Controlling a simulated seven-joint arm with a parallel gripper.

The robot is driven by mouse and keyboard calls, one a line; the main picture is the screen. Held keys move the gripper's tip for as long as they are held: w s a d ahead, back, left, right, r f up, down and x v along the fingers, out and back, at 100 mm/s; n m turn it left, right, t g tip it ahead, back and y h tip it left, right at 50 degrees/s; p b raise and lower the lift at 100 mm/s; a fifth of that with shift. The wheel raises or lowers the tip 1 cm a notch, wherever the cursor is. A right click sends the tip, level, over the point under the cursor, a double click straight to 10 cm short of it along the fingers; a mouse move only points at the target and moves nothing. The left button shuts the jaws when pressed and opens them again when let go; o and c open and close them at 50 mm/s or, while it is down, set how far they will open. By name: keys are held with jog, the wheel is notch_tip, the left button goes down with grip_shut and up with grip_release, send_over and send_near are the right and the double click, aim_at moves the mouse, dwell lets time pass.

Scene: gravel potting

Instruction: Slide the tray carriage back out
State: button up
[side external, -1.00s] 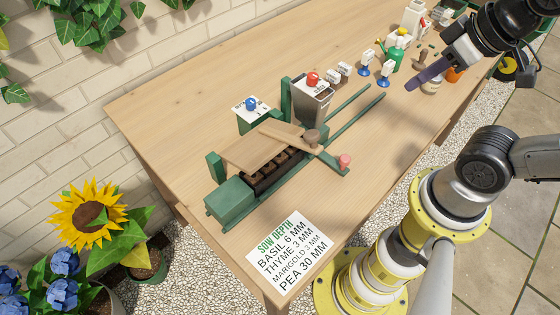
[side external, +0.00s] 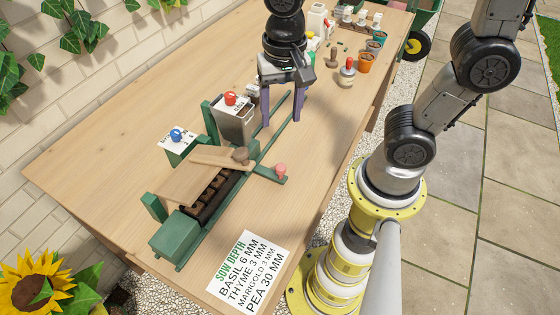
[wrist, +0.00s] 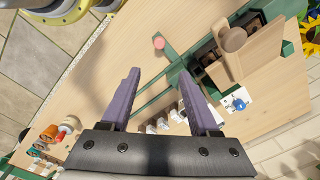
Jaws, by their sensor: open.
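The tray carriage holds a black tray (side external: 212,198) of soil-filled cells on green rails (side external: 272,138). The tray sits partly beneath a tan wooden board (side external: 192,180). A pink knob (side external: 280,169) stands on a green arm at the near side of the rails; it also shows in the wrist view (wrist: 158,43). A wooden lever with a brown knob (side external: 240,154) lies across the board; that knob shows in the wrist view too (wrist: 232,39). My gripper (side external: 282,118) points down above the rails' far end, fingers open and empty, apart from the pink knob.
A sow-depth card (side external: 245,272) lies in front. Pots (side external: 366,62) stand farther back.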

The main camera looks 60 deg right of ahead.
aim_at(281, 167)
jog(key=f, duration=1.4)
jog(key=shift+s+a+f, duration=0.1)
jog(key=shift+a+f, duration=0.2)
grip_shut()
dwell(0.9)
